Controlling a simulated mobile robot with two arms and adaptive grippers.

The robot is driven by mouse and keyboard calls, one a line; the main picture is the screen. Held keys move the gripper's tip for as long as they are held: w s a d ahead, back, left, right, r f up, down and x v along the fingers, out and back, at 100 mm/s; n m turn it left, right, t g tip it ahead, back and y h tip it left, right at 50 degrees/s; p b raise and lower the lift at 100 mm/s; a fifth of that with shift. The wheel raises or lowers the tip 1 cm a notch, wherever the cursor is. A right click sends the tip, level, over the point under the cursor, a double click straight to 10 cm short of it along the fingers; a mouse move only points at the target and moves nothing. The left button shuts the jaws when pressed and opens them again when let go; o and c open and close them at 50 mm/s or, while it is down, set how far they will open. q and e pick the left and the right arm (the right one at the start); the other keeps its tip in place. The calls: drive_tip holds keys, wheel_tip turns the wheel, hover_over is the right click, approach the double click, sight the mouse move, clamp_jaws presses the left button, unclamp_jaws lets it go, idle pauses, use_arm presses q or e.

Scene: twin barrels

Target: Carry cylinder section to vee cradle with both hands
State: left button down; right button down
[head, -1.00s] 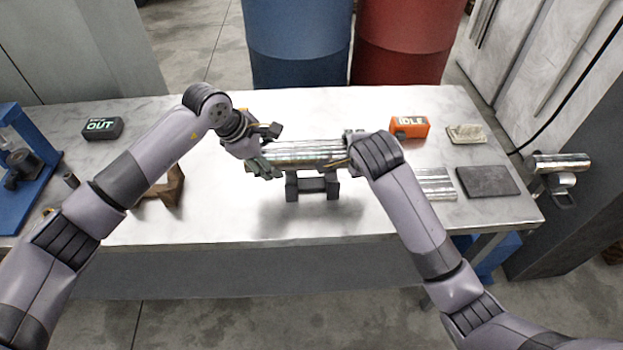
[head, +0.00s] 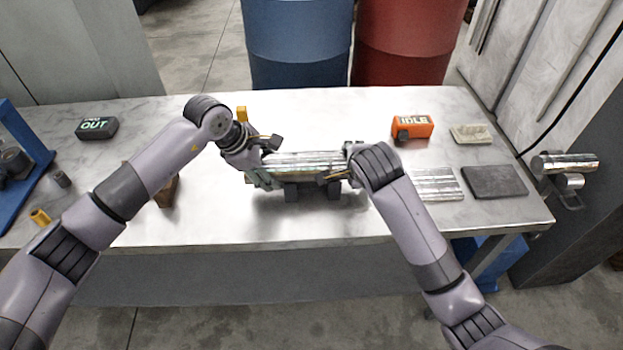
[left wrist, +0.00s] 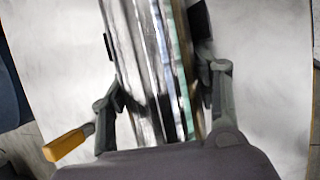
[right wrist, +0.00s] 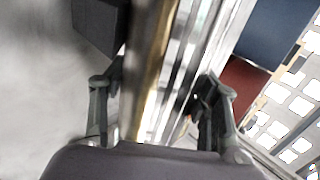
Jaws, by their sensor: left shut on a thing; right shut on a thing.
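The cylinder section (head: 302,164) is a shiny metal piece lying across in front of me, roughly level. My left gripper (head: 265,161) is shut on its left end, and my right gripper (head: 342,163) on its right end. The section also runs between the fingers in the left wrist view (left wrist: 150,60) and right wrist view (right wrist: 200,60). A dark grey stand, apparently the vee cradle (head: 305,193), is directly below it. The section hides the cradle's top, so I cannot tell whether they touch. A dark block of it shows in the right wrist view (right wrist: 98,25).
A brown wooden piece (head: 166,193) stands partly behind my left arm. The OUT box (head: 97,128) is at left, the orange IDLE box (head: 412,127) at right. A dark mat (head: 495,182) lies near the right edge. Blue (head: 298,45) and red (head: 408,45) barrels stand behind the table.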

use_arm(q)
drive_tip(key=c, duration=0.9)
unclamp_jaws()
drive_tip(key=shift+c, duration=0.2)
use_arm(e)
drive_tip(key=c, duration=1)
unclamp_jaws()
drive_tip(key=shift+f, duration=0.1)
use_arm(q)
drive_tip(key=o, duration=0.4)
drive_tip(key=shift+s+r, duration=0.2)
use_arm(e)
drive_tip(key=o, duration=0.4)
drive_tip(key=shift+s+r, duration=0.25)
use_arm(q)
drive_tip(key=shift+w+f, duration=0.1)
use_arm(e)
drive_tip(key=shift+o, duration=0.2)
drive_tip(key=shift+w+f, duration=0.1)
use_arm(q)
drive_tip(key=v, duration=1.1)
drive_tip(key=shift+a+r, duration=0.2)
drive_tip(key=shift+r, duration=0.15)
use_arm(e)
drive_tip(key=v, duration=1.2)
